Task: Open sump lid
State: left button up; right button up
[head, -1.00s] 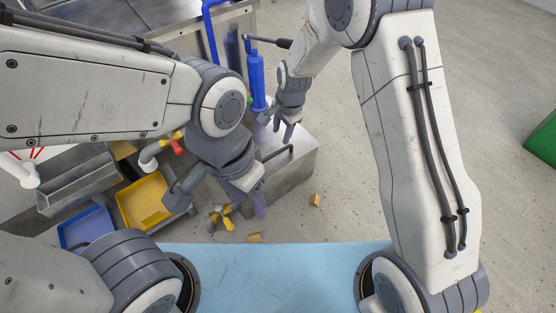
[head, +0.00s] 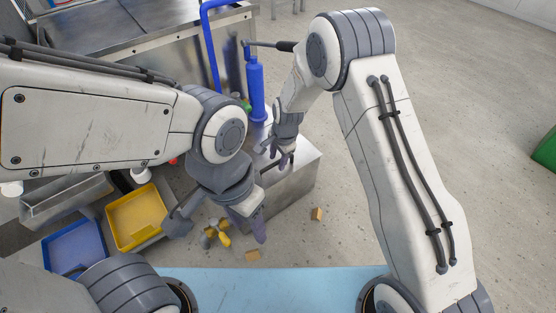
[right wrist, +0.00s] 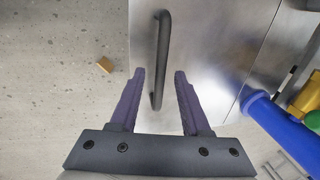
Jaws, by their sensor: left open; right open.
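The sump lid (right wrist: 215,50) is a smooth metal plate with a dark bar handle (right wrist: 162,40) near its left edge in the right wrist view. My right gripper (right wrist: 159,76) is open, its two purple fingers on either side of the handle and not closed on it. In the head view, this gripper (head: 279,156) is over the metal sump box (head: 295,190) and hides most of the handle. My left gripper (head: 250,218) is open and empty, in front of the box's left side.
A blue cylinder (head: 256,90) stands behind the box. A yellow tray (head: 137,218) and a blue tray (head: 74,250) lie at left. Small tan blocks (head: 317,214) and a yellow-handled part (head: 223,240) lie on the floor.

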grip_shut()
dwell(1.4)
